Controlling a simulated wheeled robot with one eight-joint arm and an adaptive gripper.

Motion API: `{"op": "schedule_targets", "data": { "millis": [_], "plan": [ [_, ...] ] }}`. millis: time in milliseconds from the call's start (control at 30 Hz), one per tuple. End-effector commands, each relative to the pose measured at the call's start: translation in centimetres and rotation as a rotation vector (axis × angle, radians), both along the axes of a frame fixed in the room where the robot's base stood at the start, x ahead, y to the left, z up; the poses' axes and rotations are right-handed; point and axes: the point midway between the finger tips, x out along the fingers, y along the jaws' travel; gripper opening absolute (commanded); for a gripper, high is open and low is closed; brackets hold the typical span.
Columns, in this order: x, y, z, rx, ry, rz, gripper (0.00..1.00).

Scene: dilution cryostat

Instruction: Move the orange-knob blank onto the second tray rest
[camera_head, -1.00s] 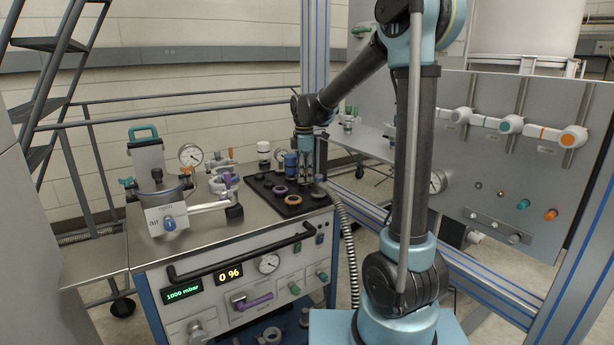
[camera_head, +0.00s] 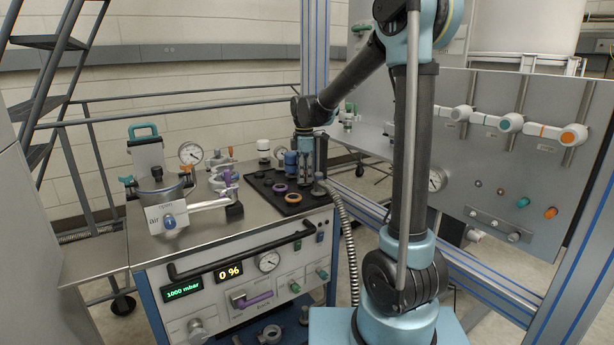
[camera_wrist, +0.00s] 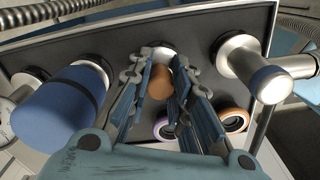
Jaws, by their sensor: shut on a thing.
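My gripper (camera_wrist: 165,78) is shut around the orange-knob blank, whose orange knob (camera_wrist: 160,83) shows between the fingers in the wrist view. A silver part shows just beyond the knob, close over the black tray (camera_wrist: 120,45); I cannot tell if it touches. In the head view my gripper (camera_head: 306,172) points down over the back right of the black tray (camera_head: 268,197), and its fingers hide the blank. Round dark rests are on the tray; I cannot tell which one is the second.
A blue cylinder (camera_wrist: 62,105) stands left of the fingers, a silver fitting (camera_wrist: 245,65) right. A purple ring (camera_wrist: 163,128) and an orange ring (camera_wrist: 234,119) lie near the fingers. A white-topped piece (camera_head: 263,147) stands at the tray's back. A corrugated hose (camera_head: 345,225) hangs right.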

Motion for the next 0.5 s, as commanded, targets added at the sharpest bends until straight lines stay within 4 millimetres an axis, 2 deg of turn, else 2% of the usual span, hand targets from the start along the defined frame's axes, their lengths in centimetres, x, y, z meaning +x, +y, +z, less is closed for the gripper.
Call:
{"op": "schedule_targets", "data": {
  "millis": [33,67,167,500],
  "plan": [
    [0.01,0.00,-0.06,0.000,0.000,0.000,0.00],
    [0.01,0.00,-0.07,0.000,0.000,0.000,0.21],
    [0.01,-0.01,-0.06,0.000,0.000,0.000,0.43],
    [0.01,-0.01,0.01,0.000,0.000,0.000,0.43]
  ]
}}
